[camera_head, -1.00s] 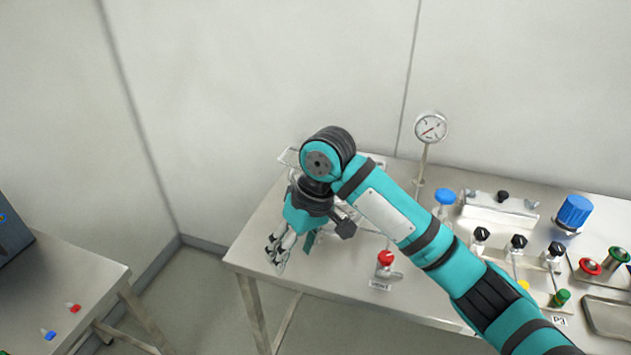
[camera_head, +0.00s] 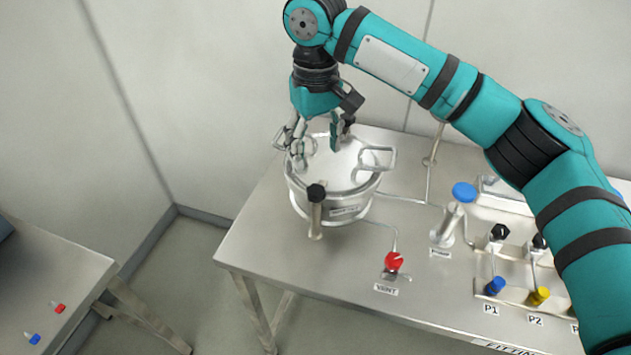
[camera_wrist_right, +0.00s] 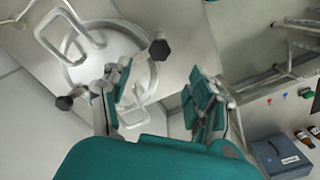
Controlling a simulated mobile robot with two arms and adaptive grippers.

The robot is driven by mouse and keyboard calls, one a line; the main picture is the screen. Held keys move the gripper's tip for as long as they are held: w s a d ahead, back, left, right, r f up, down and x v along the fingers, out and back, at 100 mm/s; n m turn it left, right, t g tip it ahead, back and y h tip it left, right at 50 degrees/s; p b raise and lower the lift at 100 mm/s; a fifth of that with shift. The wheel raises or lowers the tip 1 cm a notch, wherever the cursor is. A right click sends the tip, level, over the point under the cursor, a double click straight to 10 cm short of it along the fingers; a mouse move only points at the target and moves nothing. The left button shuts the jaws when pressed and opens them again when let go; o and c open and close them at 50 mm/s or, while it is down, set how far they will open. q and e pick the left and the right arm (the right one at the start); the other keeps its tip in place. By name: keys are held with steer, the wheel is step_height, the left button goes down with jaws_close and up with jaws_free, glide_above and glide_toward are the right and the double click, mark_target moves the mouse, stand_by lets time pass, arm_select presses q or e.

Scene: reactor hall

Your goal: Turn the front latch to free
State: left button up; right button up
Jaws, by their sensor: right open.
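A round metal vessel with a lid (camera_head: 345,165) stands on the steel table. The front latch (camera_head: 316,205), a metal post with a black knob, stands at the vessel's near side and looks upright. It appears to be the right-hand black knob (camera_wrist_right: 159,50) in the wrist view. Another black knob (camera_wrist_right: 64,103) is on the vessel's opposite side. My right gripper (camera_head: 318,140) hangs over the far left part of the lid, fingers down, open and empty. Its spread fingers (camera_wrist_right: 160,95) also show in the wrist view, apart from the front latch. My left gripper is out of view.
Loop handles rise at the vessel's right (camera_head: 380,160) and left. A red VENT knob (camera_head: 393,261), a metal post and several coloured fittings stand to the right. The table's front left is bare. A side table (camera_head: 60,270) stands lower left.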

mark_target(316, 190)
step_height(316, 190, down, 7)
steer(key=shift+f+p, duration=0.1)
steer(key=shift+p, duration=0.55)
step_height(316, 190, down, 2)
steer(key=shift+w+f, duration=0.1)
steer(key=shift+f, duration=0.5)
steer(key=c, duration=0.6)
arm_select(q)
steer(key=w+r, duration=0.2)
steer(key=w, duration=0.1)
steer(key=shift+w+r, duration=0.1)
arm_select(e)
steer(key=c, duration=0.5)
